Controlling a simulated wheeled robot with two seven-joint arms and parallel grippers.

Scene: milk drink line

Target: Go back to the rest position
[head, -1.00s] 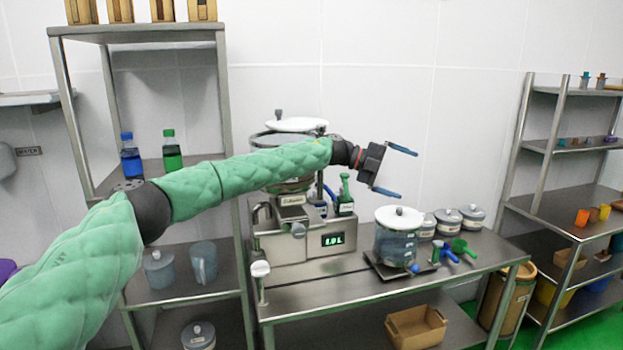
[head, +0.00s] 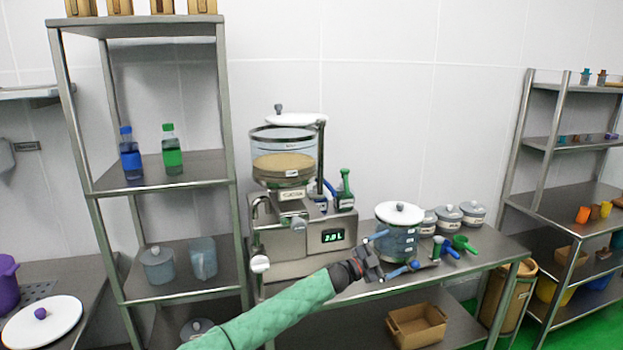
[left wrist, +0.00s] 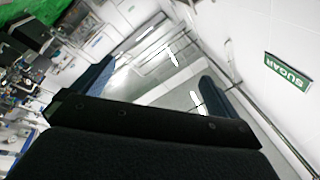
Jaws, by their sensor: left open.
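My left gripper (head: 396,251) is open and empty, with its two blue fingers spread apart. In the head view its arm comes up from the bottom edge, and the gripper hangs at the front edge of the steel table (head: 330,287), in front of the lidded glass pot (head: 396,232). I cannot tell whether it touches anything. In the left wrist view the open blue fingers (left wrist: 152,85) have nothing between them. My right gripper is not in view.
The dispenser (head: 300,240), with a lit display, stands on the table. Lidded jars (head: 447,220) and green and blue scoops (head: 462,244) sit right of the pot. A shelf rack (head: 168,275) stands left, another (head: 560,190) right. A cardboard box (head: 417,326) is on the lower shelf.

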